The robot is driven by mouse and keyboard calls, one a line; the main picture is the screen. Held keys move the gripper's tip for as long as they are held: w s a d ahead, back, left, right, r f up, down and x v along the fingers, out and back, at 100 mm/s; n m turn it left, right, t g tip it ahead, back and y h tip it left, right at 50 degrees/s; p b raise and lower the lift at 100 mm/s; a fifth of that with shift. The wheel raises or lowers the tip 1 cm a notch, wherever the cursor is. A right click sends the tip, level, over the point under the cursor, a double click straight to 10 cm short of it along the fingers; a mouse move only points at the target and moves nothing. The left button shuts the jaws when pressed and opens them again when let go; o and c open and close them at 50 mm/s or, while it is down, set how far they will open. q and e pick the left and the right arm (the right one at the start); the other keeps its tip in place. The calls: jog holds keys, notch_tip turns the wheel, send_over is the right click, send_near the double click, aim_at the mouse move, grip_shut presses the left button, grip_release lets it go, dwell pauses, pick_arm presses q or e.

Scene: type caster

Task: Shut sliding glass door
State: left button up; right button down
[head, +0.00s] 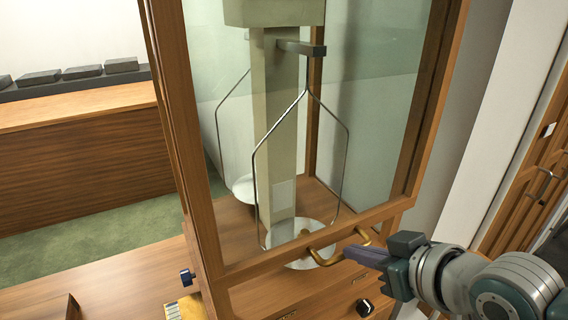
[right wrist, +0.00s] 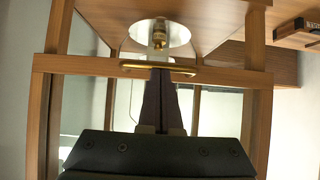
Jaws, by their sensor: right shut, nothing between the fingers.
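The sliding glass door is the front pane of a tall wooden case, with a wooden bottom rail (head: 254,266) and a curved brass handle (head: 318,258). A gap shows below the rail, with a white pan (head: 299,232) partly visible through it, so the door stands partly raised. My right gripper (head: 349,252) is shut and empty, its fingertips at the brass handle. In the right wrist view, the fingertips (right wrist: 160,73) meet the handle (right wrist: 188,71) near its middle; I cannot tell whether they touch. My left gripper is not in view.
A balance with a pale column (head: 277,130) and thin wire hangers stands inside the case. A wooden counter (head: 80,150) with dark blocks is at the left. A black knob (head: 364,307) sits on the case's base below the handle.

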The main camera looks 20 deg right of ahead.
notch_tip(320, 180, down, 14)
jog(key=b, duration=0.9)
jog(key=shift+r, duration=0.25)
jog(key=shift+s+f, duration=0.1)
